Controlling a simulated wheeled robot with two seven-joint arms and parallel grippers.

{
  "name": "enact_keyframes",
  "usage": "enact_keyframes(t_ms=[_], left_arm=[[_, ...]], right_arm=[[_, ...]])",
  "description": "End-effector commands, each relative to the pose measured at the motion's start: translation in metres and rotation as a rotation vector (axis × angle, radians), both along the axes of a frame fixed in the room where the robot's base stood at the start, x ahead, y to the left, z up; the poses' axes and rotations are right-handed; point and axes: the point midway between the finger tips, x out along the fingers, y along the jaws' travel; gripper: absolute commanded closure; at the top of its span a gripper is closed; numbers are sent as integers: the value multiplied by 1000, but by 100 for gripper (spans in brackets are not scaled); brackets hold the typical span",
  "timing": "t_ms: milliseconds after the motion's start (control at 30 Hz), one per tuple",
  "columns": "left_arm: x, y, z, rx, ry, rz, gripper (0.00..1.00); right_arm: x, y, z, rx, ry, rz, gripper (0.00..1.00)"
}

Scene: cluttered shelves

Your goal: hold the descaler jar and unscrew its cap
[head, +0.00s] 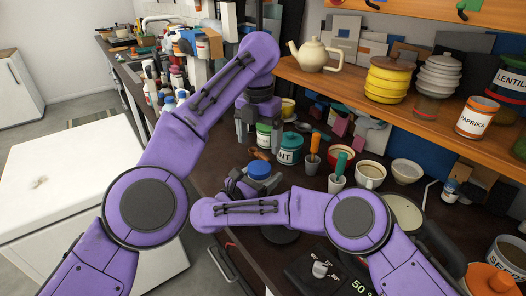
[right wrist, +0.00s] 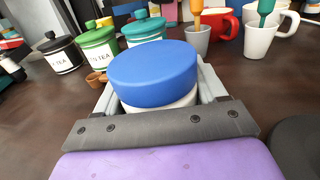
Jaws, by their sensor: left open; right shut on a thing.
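A jar with a wide blue cap (head: 259,170) stands near the front of the dark counter, and the cap (right wrist: 153,74) fills the middle of the right wrist view. Only a strip of the white jar body (right wrist: 160,107) shows under the cap; any label is hidden. My right gripper (head: 246,184) is shut on the jar, with its pale fingers on both sides of the body below the cap. The cap sits on the jar. My left gripper (head: 257,138) is open and empty, pointing down above the cap and apart from it.
Lidded canisters, including a teal one (head: 289,148) and a green one (head: 264,135), stand behind the jar. Mugs, such as a red one (head: 341,156) and a white one (head: 370,175), stand to the right. A wooden shelf (head: 400,105) overhangs the counter at the right.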

Motion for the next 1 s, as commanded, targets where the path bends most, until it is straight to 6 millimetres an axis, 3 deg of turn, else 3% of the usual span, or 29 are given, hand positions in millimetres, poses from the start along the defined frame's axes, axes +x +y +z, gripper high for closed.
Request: enact_keyframes(t_ms=[267,533,900,933,1000], left_arm=[[-1,1,-25,7,6,-16,11],[-1,0,-71,6,6,-14,11],[-1,0,-80,5,3,-14,11],[-1,0,-80,5,3,-14,18],[-1,0,-80,5,3,-14,41]], right_arm=[[0,0,1,0,-1,0,100],[0,0,1,0,-1,0,100],[0,0,1,0,-1,0,100],[0,0,1,0,-1,0,100],[0,0,1,0,-1,0,100]])
